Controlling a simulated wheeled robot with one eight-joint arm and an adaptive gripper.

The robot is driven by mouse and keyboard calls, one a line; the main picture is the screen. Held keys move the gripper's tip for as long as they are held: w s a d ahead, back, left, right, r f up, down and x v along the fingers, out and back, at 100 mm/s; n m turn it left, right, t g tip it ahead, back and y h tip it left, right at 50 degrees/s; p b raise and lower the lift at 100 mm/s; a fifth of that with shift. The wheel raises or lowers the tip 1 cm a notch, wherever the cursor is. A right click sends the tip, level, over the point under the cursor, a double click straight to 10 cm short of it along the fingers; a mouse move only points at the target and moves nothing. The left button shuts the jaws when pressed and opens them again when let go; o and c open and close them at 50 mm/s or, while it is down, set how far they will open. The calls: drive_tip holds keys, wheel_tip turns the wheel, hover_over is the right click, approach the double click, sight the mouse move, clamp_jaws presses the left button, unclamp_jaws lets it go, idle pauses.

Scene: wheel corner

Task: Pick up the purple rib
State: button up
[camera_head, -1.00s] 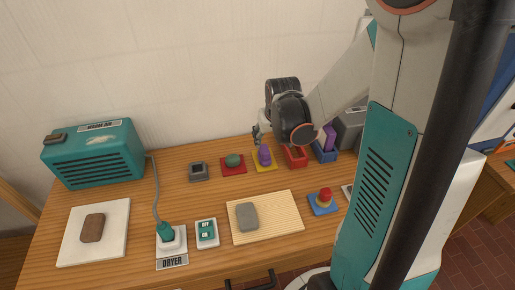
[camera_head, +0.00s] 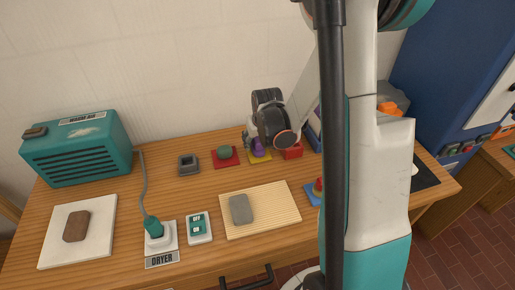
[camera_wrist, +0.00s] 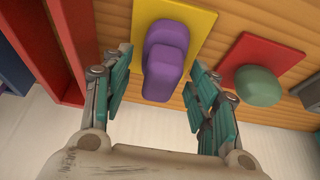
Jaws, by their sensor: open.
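A purple rounded piece with a raised block on top, which I take for the purple rib (camera_wrist: 163,62), sits on a yellow square (camera_wrist: 188,16) in the wrist view. My gripper (camera_wrist: 159,60) is open, with one teal-padded finger on each side of the piece. No finger clearly touches it. In the head view the purple piece (camera_head: 259,146) shows just below my gripper (camera_head: 248,138), and the wrist partly covers it. Another purple piece stood in a blue holder to the right in the earlier view; my arm now hides most of it.
A green rounded piece (camera_wrist: 257,86) on a red square (camera_wrist: 284,47) is close beside the right finger. A red box (camera_wrist: 58,50) is close on the left. Also on the table are a grey block (camera_head: 188,163), a teal dryer (camera_head: 78,148) and a pale board (camera_head: 283,215).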

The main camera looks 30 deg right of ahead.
drive_tip(key=c, duration=1.2)
drive_tip(key=shift+r, duration=0.15)
wheel_tip(320, 180, up, 20)
drive_tip(key=p, duration=0.7)
drive_tip(key=shift+o, duration=1.1)
drive_tip(key=shift+f, duration=0.2)
drive_tip(key=shift+c, duration=0.4)
